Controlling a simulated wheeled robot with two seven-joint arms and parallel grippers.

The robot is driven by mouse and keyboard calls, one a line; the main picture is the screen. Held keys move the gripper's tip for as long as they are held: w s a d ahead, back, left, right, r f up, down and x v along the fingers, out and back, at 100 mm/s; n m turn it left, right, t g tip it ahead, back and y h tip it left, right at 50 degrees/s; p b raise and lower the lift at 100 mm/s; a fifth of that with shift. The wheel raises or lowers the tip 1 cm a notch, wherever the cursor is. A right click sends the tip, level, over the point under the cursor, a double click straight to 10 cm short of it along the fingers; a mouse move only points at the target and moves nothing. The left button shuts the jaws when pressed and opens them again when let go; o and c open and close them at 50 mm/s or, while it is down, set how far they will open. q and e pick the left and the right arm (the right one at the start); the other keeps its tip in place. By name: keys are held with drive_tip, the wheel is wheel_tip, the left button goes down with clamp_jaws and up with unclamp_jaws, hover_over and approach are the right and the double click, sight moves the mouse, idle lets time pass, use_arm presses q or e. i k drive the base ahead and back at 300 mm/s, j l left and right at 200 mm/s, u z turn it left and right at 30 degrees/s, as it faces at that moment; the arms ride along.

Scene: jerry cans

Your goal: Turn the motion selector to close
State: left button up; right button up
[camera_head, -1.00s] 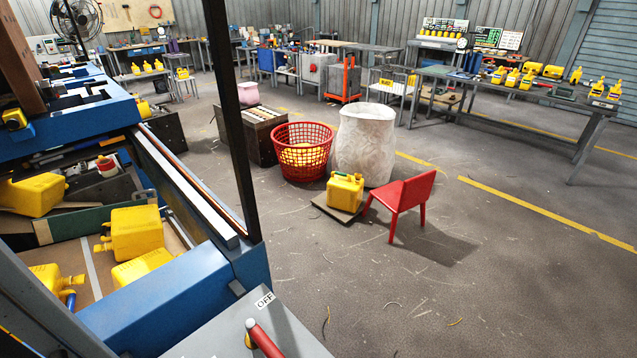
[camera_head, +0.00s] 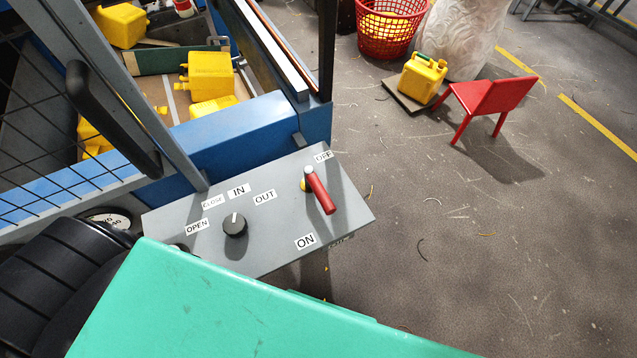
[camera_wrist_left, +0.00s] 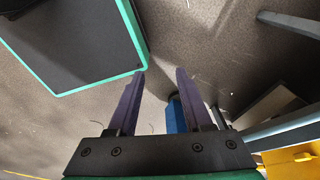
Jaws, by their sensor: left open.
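The motion selector is a round black knob (camera_head: 235,225) on the sloped top of a grey control box (camera_head: 290,235) in the head view. The white mark on the knob points up, roughly at the IN label (camera_head: 238,190). The CLOSE label (camera_head: 213,202) is left of IN, with OPEN (camera_head: 197,227) further left and OUT (camera_head: 264,197) to the right. My left gripper (camera_wrist_left: 160,74) shows only in the left wrist view. Its two purple fingers are apart and empty over the floor, away from the knob. My right gripper is in neither view.
A red-handled lever (camera_head: 320,190) sits on the box's right, between OFF and ON labels. A barred door with a black handle (camera_head: 112,115) stands left of the box. Behind is a blue machine (camera_head: 240,130) holding yellow cans. Open floor lies to the right.

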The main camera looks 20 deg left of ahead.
sight(234, 226)
drive_tip(key=k+u, duration=0.1)
drive_tip(key=u, duration=0.6)
drive_tip(key=k+j+u, duration=0.1)
drive_tip(key=u, duration=0.2)
